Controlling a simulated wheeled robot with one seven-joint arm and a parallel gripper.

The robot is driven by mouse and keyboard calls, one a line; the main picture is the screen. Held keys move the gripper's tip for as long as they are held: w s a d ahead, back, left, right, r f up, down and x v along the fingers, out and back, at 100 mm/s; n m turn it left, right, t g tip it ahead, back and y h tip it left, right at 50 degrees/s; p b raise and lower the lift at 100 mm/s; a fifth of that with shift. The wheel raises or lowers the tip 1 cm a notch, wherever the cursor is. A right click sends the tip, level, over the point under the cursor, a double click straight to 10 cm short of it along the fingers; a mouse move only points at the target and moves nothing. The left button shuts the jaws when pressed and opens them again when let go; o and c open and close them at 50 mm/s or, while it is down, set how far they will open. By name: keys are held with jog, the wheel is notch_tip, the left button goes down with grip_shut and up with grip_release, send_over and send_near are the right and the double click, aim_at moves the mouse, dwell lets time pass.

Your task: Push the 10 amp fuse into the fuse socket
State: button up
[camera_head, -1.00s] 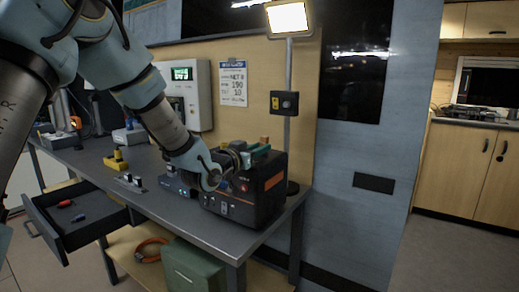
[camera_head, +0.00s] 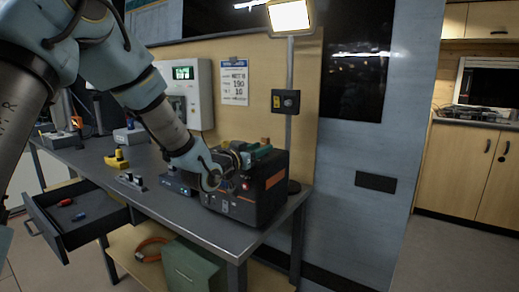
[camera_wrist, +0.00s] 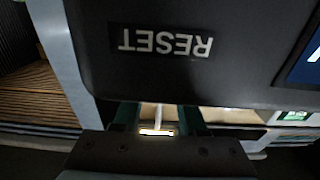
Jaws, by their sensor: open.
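I cannot pick out the 10 amp fuse or the fuse socket for certain. A small red piece (camera_head: 65,202) and a small blue piece (camera_head: 80,216) lie in the open drawer, too small to read. My gripper (camera_head: 262,150) is at the top of the black power box (camera_head: 262,205), its teal fingers reaching past my wrist. In the wrist view the fingers of my gripper (camera_wrist: 158,117) stand apart, with a bright strip visible between them and nothing clearly held. A dark panel with an upside-down RESET label (camera_wrist: 165,42) fills the upper part of that view.
The open drawer (camera_head: 100,232) juts from the workbench (camera_head: 190,212). A yellow object (camera_head: 116,160) and a small grey block (camera_head: 130,181) stand on the bench. A lamp pole (camera_head: 288,130) rises behind the box. A green case (camera_head: 192,268) sits below.

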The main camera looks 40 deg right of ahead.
jog(key=shift+s+f, duration=0.2)
jog(key=shift+s, duration=0.05)
jog(key=b+v, duration=0.2)
jog(key=v, duration=0.8)
jog(key=shift+a, duration=0.3)
jog(key=shift+s, duration=0.1)
jog(key=w+a+f+n+t+y+p, duration=0.15)
jog(key=w+a+y, duration=0.25)
jog(key=a, duration=0.4)
jog(key=w+a+f+n+t+y+p, duration=0.1)
jog(key=w+a+f+n+y, duration=0.25)
jog(key=a, duration=0.55)
jog(key=w+a+f+n+t+y+p, duration=0.1)
jog(key=w+a+f+n+y, duration=0.1)
jog(key=w+a+y, duration=0.45)
jog(key=s+a+n+g+y, duration=0.1)
jog(key=s+a+n+g, duration=0.1)
jog(key=s+a, duration=0.2)
jog(key=s+a+f+n+g+y+p, duration=0.1)
jog(key=s+a, duration=0.3)
jog(key=a, duration=0.7)
jog(key=s+a+n+g+y+p, duration=0.1)
jog(key=s+a+n+g, duration=0.2)
jog(key=s+a, duration=0.2)
jog(key=a, duration=0.2)
jog(key=shift+a+f+n, duration=0.3)
jog(key=shift+a+n, duration=0.05)
jog(key=shift+n, duration=0.05)
